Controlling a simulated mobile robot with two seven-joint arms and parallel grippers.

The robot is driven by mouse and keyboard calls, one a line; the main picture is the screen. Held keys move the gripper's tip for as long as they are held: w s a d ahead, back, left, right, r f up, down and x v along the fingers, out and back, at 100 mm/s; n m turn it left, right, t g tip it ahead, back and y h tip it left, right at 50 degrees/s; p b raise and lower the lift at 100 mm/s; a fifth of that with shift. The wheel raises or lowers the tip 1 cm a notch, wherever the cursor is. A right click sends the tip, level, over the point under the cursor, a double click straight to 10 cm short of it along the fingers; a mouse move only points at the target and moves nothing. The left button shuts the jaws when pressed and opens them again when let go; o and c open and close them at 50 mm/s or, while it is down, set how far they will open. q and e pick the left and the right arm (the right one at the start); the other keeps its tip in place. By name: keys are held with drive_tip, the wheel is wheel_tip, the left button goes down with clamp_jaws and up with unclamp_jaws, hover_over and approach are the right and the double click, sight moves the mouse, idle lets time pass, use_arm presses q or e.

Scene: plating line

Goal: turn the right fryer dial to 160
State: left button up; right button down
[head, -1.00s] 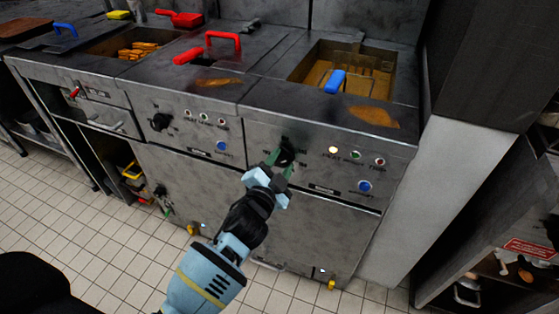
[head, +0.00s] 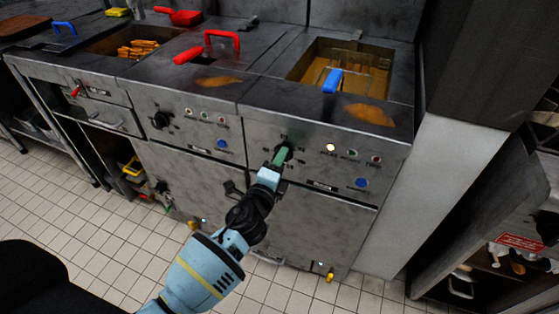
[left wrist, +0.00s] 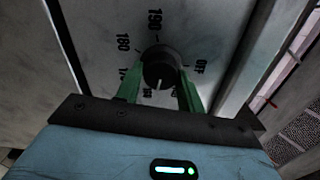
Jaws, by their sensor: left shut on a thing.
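The right fryer dial (head: 284,151) is a black knob on the right fryer's front panel. My left gripper (head: 281,157) is shut on it, its green fingers on the knob's two sides. In the left wrist view the dial (left wrist: 160,68) sits between the fingers (left wrist: 160,88). Its printed marks read 190 at the top, 180 at the upper left and OFF at the right. The knob's white line points down, close to lower numbers partly hidden by the knob and fingers, so the exact setting is hard to read. My right gripper is not in view.
The left fryer dial (head: 160,120) is on the neighbouring panel. A lit lamp (head: 330,147) and a blue button (head: 361,183) are right of the gripped dial. A blue handle (head: 333,80) stands in the right fryer's oil well. Tiled floor lies open in front.

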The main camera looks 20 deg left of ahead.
use_arm(q)
drive_tip(key=shift+w+r+m, duration=0.1)
drive_tip(key=shift+r+m, duration=0.15)
drive_tip(key=shift+m, duration=0.55)
drive_tip(key=o, duration=1)
drive_tip(key=shift+s+a+f+p, duration=0.1)
drive_tip(key=shift+s+f+p, duration=0.05)
drive_tip(key=shift+s, duration=1.8)
drive_tip(key=shift+s+a+f+p, duration=0.1)
drive_tip(key=shift+s+f+p, duration=0.05)
drive_tip(key=shift+s, duration=1.75)
